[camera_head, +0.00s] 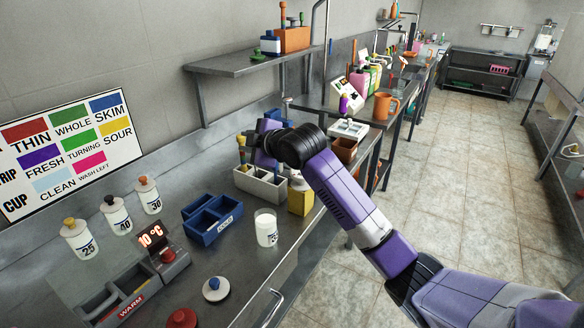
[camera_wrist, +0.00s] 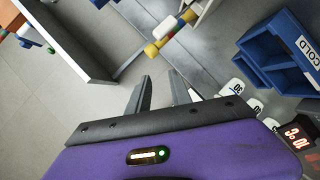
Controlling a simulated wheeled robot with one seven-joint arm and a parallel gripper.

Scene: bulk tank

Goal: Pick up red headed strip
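My gripper (camera_wrist: 159,80) shows its two grey fingers apart in the wrist view, with only bare grey surface between them. In the head view the purple gripper body (camera_head: 266,157) is over the grey compartment tray (camera_head: 262,190), and its fingers are mostly hidden by my wrist. Small yellow-ended pieces (camera_wrist: 165,38), one with white and a little red near it, show beyond the fingers in the wrist view, apart from them. I cannot tell whether one is the red headed strip. No strip with a clear red head is recognisable in the head view.
A blue COLD tray (camera_head: 212,218), a white cup (camera_head: 266,228), a yellow box (camera_head: 300,198) and numbered bottles (camera_head: 118,214) stand on the metal bench. A WARM block with a red display (camera_head: 152,236) is front left. A shelf (camera_head: 250,62) overhangs the back.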

